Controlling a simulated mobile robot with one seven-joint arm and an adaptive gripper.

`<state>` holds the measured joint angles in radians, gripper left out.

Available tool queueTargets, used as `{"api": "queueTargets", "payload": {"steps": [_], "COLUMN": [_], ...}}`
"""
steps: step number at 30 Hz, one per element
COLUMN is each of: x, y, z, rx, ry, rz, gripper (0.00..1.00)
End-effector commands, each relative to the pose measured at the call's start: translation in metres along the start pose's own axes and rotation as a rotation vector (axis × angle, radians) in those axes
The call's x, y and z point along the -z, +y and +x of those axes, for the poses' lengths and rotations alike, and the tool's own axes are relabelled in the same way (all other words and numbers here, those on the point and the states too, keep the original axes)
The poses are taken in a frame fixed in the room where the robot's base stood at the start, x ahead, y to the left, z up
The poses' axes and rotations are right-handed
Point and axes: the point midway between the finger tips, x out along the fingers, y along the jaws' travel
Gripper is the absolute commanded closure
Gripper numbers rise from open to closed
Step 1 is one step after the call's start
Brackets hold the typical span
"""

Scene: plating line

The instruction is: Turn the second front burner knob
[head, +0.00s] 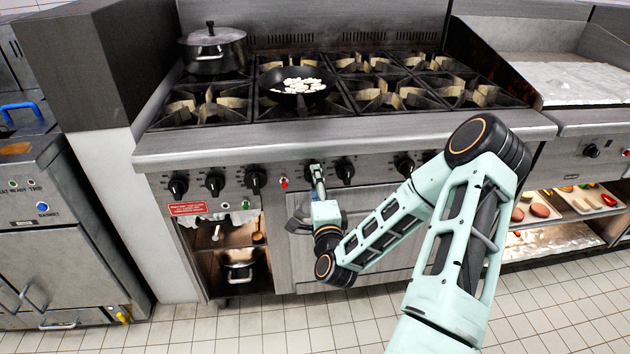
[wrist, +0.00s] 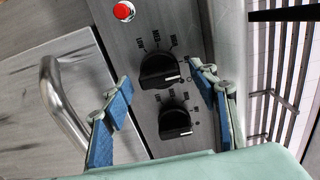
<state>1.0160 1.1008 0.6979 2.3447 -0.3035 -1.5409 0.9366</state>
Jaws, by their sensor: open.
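The stove's front panel (head: 300,158) carries a row of black knobs. My gripper (head: 317,172) is open at the panel, in front of a knob just right of a red button; it partly hides that knob. Another knob (head: 345,171) is close on its right. In the wrist view, my gripper's blue-padded fingers (wrist: 159,76) are spread, one on each side of the larger-looking black knob (wrist: 158,68). A gap shows between each finger and this knob, though contact is hard to judge. A second knob (wrist: 174,121) is just below it. Which one counts as second is not marked.
The red button (head: 283,183) also shows in the wrist view (wrist: 123,11). A metal handle (wrist: 60,105) stands close to the left finger. A pan (head: 297,84) with pale pieces and a lidded pot (head: 214,50) are on the burners. Tiled floor is clear in front.

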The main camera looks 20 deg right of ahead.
Motion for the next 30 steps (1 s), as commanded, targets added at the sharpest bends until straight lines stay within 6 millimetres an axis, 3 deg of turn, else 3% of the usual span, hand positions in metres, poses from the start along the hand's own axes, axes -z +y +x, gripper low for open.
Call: {"api": "queueTargets", "payload": {"steps": [6, 16, 26, 30], "x": [0.000, 0.000, 0.000, 0.000], "y": [0.000, 0.000, 0.000, 0.001], "z": [0.021, 0.024, 0.024, 0.024], "rx": [0.000, -0.001, -0.001, -0.001], "ry": [-0.001, -0.001, -0.001, -0.001], "rz": [0.000, 0.000, 0.000, -0.004], "gripper": [0.46, 0.47, 0.83, 0.86]}}
